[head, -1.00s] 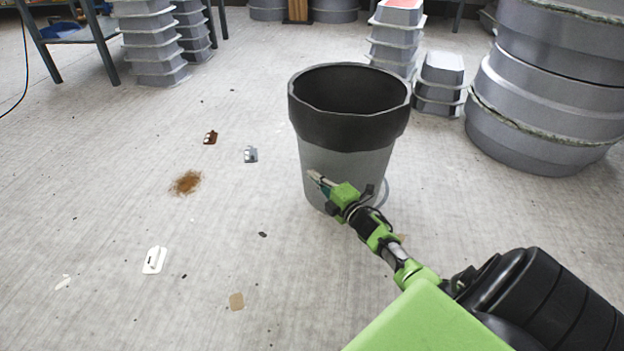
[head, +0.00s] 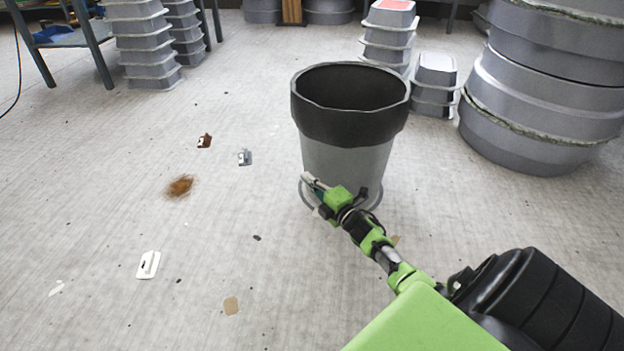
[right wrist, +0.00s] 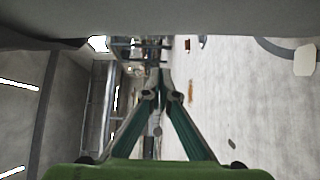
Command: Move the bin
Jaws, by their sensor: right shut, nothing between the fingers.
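The bin (head: 346,161) is a grey tapered tub with a wide black rim, upright in the middle of the head view. It is open at the top, and its inside looks dark and empty. My right gripper (head: 308,181) is shut and empty, low in front of the bin's near side, pointing left. It covers part of the bin's base, and I cannot tell whether it touches the bin. In the right wrist view the green fingers (right wrist: 161,93) come together at the tips. My left gripper is not in view.
Grey moulds (head: 432,86) and large stacked tubs (head: 535,115) stand behind and right. A table (head: 62,38) and mould stacks (head: 145,45) are at the back left. The left floor is open, with small scraps.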

